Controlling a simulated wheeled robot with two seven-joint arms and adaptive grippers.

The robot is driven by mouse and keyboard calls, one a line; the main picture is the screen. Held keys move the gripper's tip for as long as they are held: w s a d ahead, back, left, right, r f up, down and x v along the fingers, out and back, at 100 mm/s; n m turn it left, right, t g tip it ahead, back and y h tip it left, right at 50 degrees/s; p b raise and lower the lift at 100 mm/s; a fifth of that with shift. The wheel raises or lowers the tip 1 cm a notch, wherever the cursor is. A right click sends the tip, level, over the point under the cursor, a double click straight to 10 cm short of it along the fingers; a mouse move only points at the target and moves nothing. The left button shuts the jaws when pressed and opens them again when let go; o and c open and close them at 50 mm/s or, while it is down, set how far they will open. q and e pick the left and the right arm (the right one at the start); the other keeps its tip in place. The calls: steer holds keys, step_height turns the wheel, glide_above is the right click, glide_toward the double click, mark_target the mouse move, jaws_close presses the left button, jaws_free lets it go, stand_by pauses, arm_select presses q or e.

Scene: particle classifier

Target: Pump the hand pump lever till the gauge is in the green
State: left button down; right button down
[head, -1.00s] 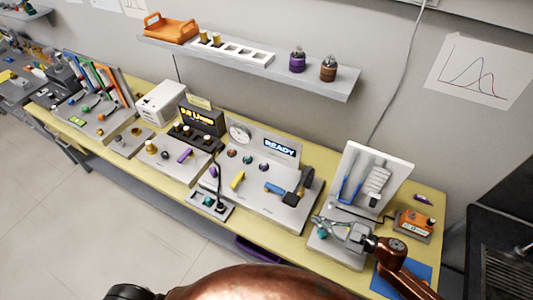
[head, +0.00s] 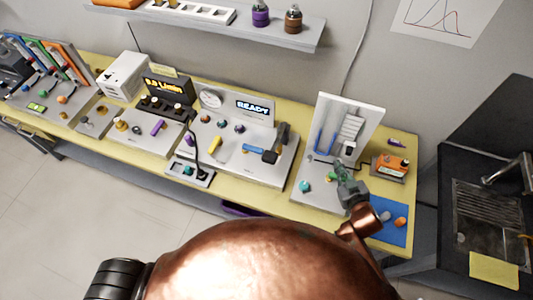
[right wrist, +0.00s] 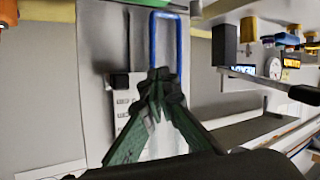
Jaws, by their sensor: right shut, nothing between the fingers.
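A panel with a round white dial (head: 210,98) and a lit READY display stands mid-bench; the dial also shows in the right wrist view (right wrist: 272,68), too small to read. A blue handle (head: 253,148) beside a dark upright block (head: 280,138) sits on the same unit and looks like the lever, though I cannot be sure. My right gripper (head: 340,170) is shut and empty, in front of a white upright board (head: 366,106) with a blue U-shaped tube (head: 325,142), right of that handle. In the right wrist view its fingertips (right wrist: 160,82) overlap the tube's lower end. My left gripper is out of view.
An orange device (head: 390,166) and a blue mat (head: 388,232) lie right of the board. A sink (head: 490,222) is at the far right. A cable runs to a small box (head: 190,174) on the bench front. A shelf (head: 300,40) hangs above.

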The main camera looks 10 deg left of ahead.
steer(key=s+d+f+m+g+h, duration=0.2)
steer(key=s+d+f+m+g, duration=0.15)
steer(key=s+d+f, duration=0.65)
steer(key=s+d+f+m+g+h, duration=0.25)
steer(key=s+d+g, duration=0.25)
steer(key=s, duration=1)
steer(key=s+f+g+b, duration=0.1)
steer(key=s+f, duration=0.3)
steer(key=f, duration=1.3)
steer(key=s+f+g+b, duration=0.1)
steer(key=s+f+g, duration=0.15)
steer(key=f, duration=1.55)
steer(key=s+f+n+b, duration=0.1)
steer(key=s+f, duration=1.3)
steer(key=s, duration=0.3)
steer(key=shift+s+a+f+b, duration=0.15)
steer(key=shift+s+a+b, duration=0.1)
steer(key=shift+s+b, duration=0.15)
steer(key=shift+y, duration=0.25)
